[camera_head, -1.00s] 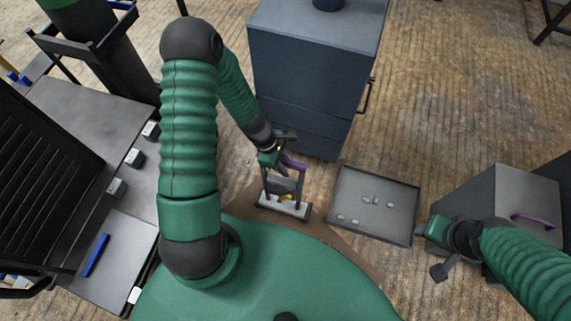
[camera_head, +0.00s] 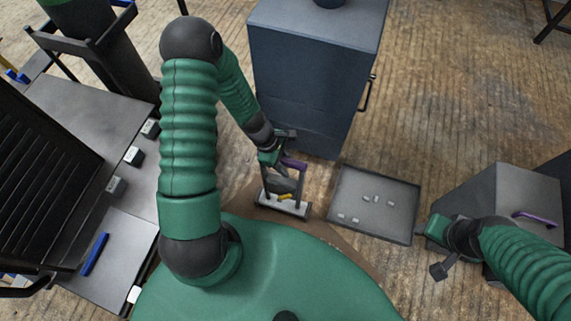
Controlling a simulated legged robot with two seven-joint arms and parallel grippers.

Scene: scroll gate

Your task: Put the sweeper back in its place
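My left gripper (camera_head: 280,162) reaches down beside the left end of a purple handle (camera_head: 294,163). This handle tops a small upright dark frame with a pale base (camera_head: 284,208), which stands before my green body. A dark grey piece (camera_head: 284,184) and a yellow piece (camera_head: 286,197) show within the frame. I cannot tell which of these parts is the sweeper, nor whether the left fingers are closed on anything. My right gripper (camera_head: 438,258) is at the right, beside a grey box, apart from the frame; its fingers are unclear.
A shallow grey tray (camera_head: 347,190) with several small pale pieces lies on the wooden floor right of the frame. A blue-grey cabinet (camera_head: 308,75) stands behind. The grey box (camera_head: 509,187) at right has a purple handle. A grey bench (camera_head: 90,110) is at left.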

